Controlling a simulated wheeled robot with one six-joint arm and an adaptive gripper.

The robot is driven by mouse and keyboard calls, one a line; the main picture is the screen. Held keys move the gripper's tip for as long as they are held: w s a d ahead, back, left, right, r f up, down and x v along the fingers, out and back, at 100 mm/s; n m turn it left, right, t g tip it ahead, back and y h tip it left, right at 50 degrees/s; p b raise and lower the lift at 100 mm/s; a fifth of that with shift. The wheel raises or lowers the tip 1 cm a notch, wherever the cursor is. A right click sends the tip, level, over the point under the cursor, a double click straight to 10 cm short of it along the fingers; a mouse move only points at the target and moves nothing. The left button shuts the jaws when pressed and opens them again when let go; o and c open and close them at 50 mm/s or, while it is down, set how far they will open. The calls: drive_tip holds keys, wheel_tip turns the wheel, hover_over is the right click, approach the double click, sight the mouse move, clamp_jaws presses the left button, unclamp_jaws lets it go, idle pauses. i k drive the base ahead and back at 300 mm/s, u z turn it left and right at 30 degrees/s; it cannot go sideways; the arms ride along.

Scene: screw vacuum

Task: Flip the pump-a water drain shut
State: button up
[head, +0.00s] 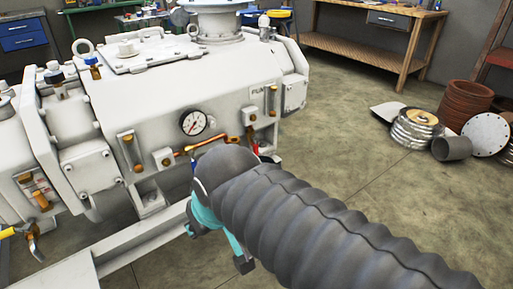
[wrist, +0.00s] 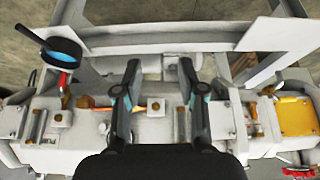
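The white pump (head: 175,100) fills the left and middle of the head view. A copper pipe with a brass fitting (head: 207,141) runs along its front, below the round gauge (head: 193,122). In the wrist view the pump appears turned over, and a red handle (wrist: 63,80) hangs by the brass fittings at left. Which part is the pump-a water drain I cannot tell for certain. My gripper (wrist: 158,66) is open and empty, its two fingers apart in front of the pump's front, with the red handle left of them.
A white frame rail (head: 140,248) runs along the pump's base. A round black-and-blue part (wrist: 65,50) is near the red handle. A workbench (head: 380,40), flanges (head: 416,128) and rusty rings (head: 467,100) stand behind at right. The floor between is clear.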

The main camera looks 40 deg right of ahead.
sight(254, 137)
drive_tip(key=k, duration=0.5)
drive_tip(key=u, duration=1.6)
drive_tip(key=i, duration=1.25)
drive_tip(key=z, duration=2.35)
